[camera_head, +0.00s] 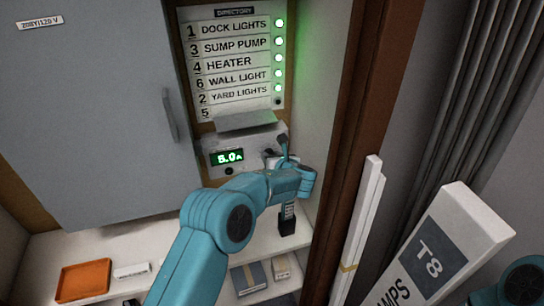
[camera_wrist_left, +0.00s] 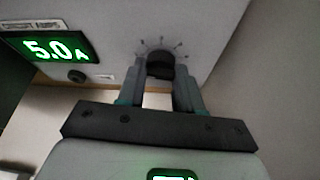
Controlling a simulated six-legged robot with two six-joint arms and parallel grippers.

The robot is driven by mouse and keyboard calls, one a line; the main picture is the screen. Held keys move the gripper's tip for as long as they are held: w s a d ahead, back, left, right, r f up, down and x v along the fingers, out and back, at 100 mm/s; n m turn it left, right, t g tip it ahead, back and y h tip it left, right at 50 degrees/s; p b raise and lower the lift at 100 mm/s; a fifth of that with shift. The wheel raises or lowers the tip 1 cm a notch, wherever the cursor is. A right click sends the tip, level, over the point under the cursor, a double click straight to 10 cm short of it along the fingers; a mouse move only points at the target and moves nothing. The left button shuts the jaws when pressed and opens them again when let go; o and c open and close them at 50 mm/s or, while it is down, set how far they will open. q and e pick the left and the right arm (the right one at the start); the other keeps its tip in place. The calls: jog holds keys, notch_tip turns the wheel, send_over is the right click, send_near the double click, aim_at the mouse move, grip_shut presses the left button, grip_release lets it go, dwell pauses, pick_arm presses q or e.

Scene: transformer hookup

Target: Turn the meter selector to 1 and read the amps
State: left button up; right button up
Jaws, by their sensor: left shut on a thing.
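The current meter (camera_head: 248,146) is a pale box on the cabinet's back wall, below the directory. My left gripper (camera_wrist_left: 160,88) is shut on the selector knob, one finger on each side. In the head view my left gripper (camera_head: 277,163) hides most of the knob. My right gripper is out of view.
The directory (camera_head: 235,60) has green lights beside most rows; the lowest light is dark. A grey door panel (camera_head: 90,110) stands left. The shelf holds an orange tray (camera_head: 83,280) and small boxes.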

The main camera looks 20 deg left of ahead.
pick_arm(q)
jog(key=shift+d, duration=0.1)
jog(key=o, duration=1)
jog(key=shift+s+r, duration=0.1)
jog(key=shift+o, duration=0.2)
jog(key=b+v, duration=0.2)
jog(key=v, duration=0.5)
jog(key=shift+s+d, duration=0.15)
jog(key=shift+s, duration=0.05)
